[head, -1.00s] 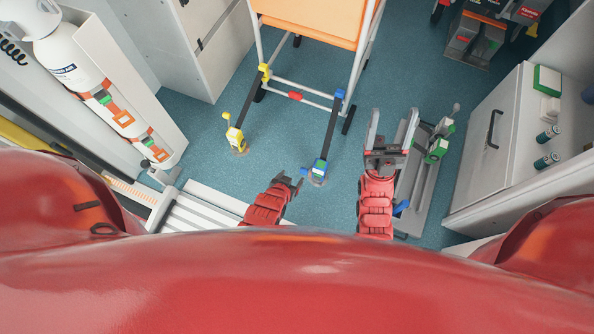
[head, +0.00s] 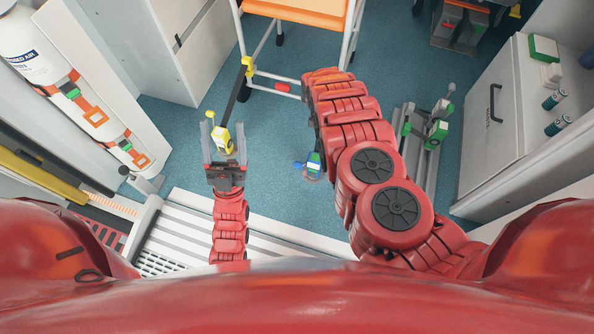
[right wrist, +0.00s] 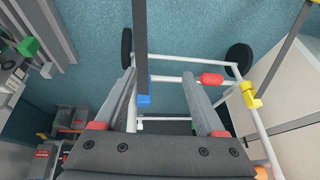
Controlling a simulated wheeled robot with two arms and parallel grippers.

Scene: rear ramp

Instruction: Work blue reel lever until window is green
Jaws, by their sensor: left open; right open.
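The blue reel (head: 313,166) stands on the floor in the middle of the head view, with its blue lever (head: 298,165) sticking out left. A small green patch shows on the reel; I cannot tell for sure that it is the window. My left gripper (head: 223,128) is open, its fingers on either side of the yellow reel (head: 223,142). My right arm reaches forward past the blue reel, its gripper hidden in the head view. In the right wrist view, my right gripper (right wrist: 163,88) is open; the blue strap end (right wrist: 145,99) on the cart rail appears between its fingers.
The orange-topped cart (head: 300,12) stands ahead, with a red part (head: 282,87) on its low rail. A grey rack with green-and-white fittings (head: 437,130) is right of my right arm. A white cabinet (head: 505,130) bounds the right. Blue floor is clear between the reels.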

